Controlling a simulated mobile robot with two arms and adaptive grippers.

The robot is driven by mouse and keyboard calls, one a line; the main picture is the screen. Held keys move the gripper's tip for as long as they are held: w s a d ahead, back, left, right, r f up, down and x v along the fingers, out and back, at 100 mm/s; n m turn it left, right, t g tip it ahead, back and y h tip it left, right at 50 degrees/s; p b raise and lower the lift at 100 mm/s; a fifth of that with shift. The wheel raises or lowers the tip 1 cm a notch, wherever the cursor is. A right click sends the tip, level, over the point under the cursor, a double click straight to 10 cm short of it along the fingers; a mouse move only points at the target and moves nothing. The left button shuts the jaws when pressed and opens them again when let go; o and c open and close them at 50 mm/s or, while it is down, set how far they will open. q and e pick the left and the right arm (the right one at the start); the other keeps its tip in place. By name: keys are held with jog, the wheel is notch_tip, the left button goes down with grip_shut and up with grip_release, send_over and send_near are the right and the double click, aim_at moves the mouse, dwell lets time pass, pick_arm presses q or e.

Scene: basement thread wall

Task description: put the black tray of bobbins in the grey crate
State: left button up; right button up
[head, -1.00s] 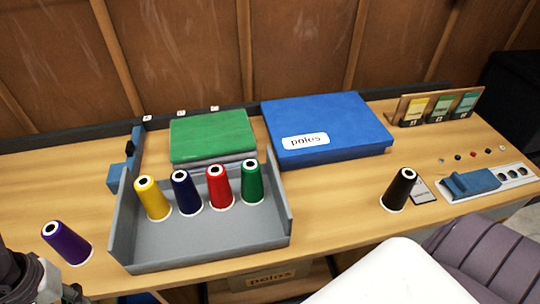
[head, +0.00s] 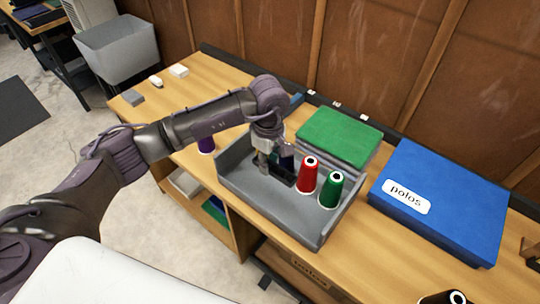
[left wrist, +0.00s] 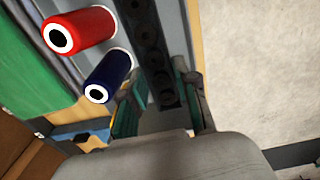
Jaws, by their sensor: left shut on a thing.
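My left gripper (head: 272,158) reaches in from the left over the grey thread tray (head: 260,201) on the workbench. It is shut on the black tray of bobbins (head: 284,180). In the left wrist view this black tray (left wrist: 148,40) runs long and narrow between the fingers (left wrist: 158,85), with round dark bobbins in a row. It is beside the navy cone (left wrist: 108,76) and red cone (left wrist: 80,30); I cannot tell whether it touches the thread tray. The grey crate (head: 120,55) stands past the bench's left end, its inside mostly hidden. My right gripper is out of view.
Red (head: 307,176) and green (head: 331,190) cones stand in the thread tray. A purple cone (head: 206,145) is left of it. A green box (head: 340,136) and blue box (head: 440,203) lie behind and right.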

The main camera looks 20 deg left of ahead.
pick_arm(q)
jog(key=shift+d+f, duration=0.1)
jog(key=shift+f, duration=0.55)
jog(key=shift+s+d+f+b, duration=0.1)
jog(key=shift+f+b, duration=0.5)
jog(key=shift+f, duration=0.15)
notch_tip(320, 180, down, 9)
jog(key=b, duration=0.7)
jog(key=shift+f, duration=0.2)
jog(key=shift+f+b, duration=0.6)
jog(key=shift+b, duration=0.1)
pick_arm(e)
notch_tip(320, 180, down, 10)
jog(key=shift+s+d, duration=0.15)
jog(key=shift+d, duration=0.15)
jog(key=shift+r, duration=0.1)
